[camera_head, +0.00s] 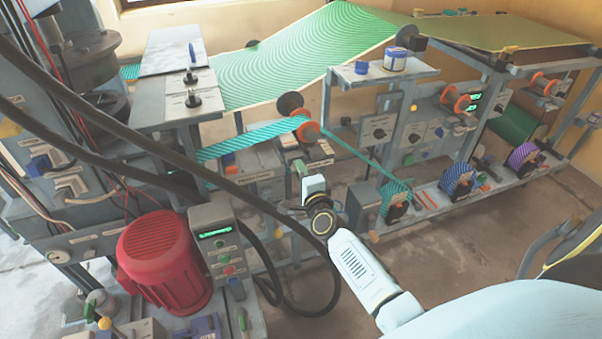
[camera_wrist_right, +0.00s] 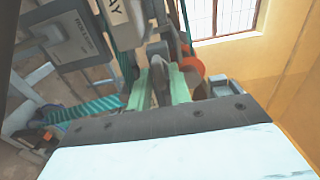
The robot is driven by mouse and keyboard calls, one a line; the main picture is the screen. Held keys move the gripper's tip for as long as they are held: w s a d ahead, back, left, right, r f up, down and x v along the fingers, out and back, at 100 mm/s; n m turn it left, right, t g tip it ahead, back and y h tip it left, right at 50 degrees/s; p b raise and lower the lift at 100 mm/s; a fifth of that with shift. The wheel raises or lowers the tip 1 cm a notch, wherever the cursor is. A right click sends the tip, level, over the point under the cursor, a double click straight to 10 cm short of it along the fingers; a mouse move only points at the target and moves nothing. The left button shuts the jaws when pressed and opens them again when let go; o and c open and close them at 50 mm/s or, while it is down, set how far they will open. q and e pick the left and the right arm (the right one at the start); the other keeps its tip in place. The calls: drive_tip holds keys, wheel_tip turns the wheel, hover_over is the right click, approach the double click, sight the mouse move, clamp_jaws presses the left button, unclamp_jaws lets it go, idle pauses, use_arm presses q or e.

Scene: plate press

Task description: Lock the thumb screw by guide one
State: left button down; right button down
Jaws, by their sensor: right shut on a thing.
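My right gripper (camera_head: 311,182) reaches in from the lower right, in front of the teal foil line. In the right wrist view its two green fingers (camera_wrist_right: 160,86) are closed on a small dark grey knob (camera_wrist_right: 157,72), which looks like the thumb screw. The knob's base is hidden, and in the head view the gripper hides the knob. A teal striped foil (camera_head: 255,138) runs past orange-flanged rollers (camera_head: 307,132) just above the gripper. Which roller is guide one I cannot tell from labels. My left gripper is not in view.
A red motor (camera_head: 165,262) and a control box (camera_head: 215,238) stand at the left, with thick black cables crossing nearby. Striped foil rolls (camera_head: 457,180) sit on the lower rack at the right. A shelf holds a small jar (camera_head: 395,59). Open floor lies at the lower right.

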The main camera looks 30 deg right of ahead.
idle(0.5)
drive_tip(key=c, duration=1.5)
unclamp_jaws()
drive_tip(key=p+v, duration=0.1)
drive_tip(key=v, duration=1.2)
drive_tip(key=shift+s+a, duration=0.15)
drive_tip(key=shift+s, duration=0.1)
